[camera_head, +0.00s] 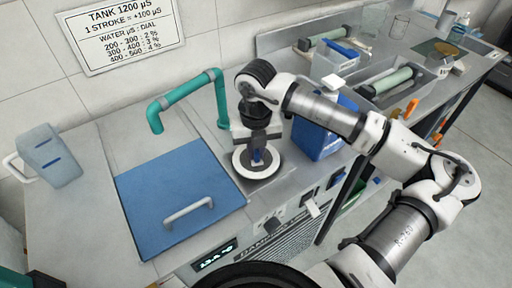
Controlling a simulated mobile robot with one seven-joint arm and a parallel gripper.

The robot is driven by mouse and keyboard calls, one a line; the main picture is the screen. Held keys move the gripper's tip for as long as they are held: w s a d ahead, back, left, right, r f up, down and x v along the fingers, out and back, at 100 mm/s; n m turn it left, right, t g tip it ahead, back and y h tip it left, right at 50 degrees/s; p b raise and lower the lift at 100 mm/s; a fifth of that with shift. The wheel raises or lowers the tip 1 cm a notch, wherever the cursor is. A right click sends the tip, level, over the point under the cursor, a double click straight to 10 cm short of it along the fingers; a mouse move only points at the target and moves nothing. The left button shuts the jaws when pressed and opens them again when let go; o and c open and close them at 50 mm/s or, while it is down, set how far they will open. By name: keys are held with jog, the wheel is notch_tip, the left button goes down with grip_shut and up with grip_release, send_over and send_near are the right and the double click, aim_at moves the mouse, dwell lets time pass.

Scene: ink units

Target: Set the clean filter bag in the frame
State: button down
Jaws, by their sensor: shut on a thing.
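My gripper (259,147) points straight down over a round white ring (241,167) with a dark inside, set in the grey counter right of the blue lid. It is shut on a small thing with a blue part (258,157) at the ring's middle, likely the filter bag. The gripper hides most of this thing, so its shape and how it sits are not clear. The white ring may be the frame or the bag's own rim; I cannot tell which.
A blue lid (175,198) with a pale handle lies left of the ring. A teal pipe (186,92) bends over the counter behind it. A clear jug (50,160) stands far left. A blue jug (322,128) stands close right of my gripper, behind my arm.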

jog(key=shift+f+b, duration=0.5)
jog(key=shift+b, duration=0.05)
jog(key=c, duration=1.5)
grip_release()
jog(key=shift+r, duration=0.15)
jog(key=shift+o, duration=0.2)
jog(key=shift+r, duration=0.1)
jog(key=shift+r+p, duration=0.2)
jog(key=shift+p, duration=0.35)
notch_tip(320, 180, up, 12)
jog(key=b, duration=0.2)
jog(key=shift+f, duration=0.1)
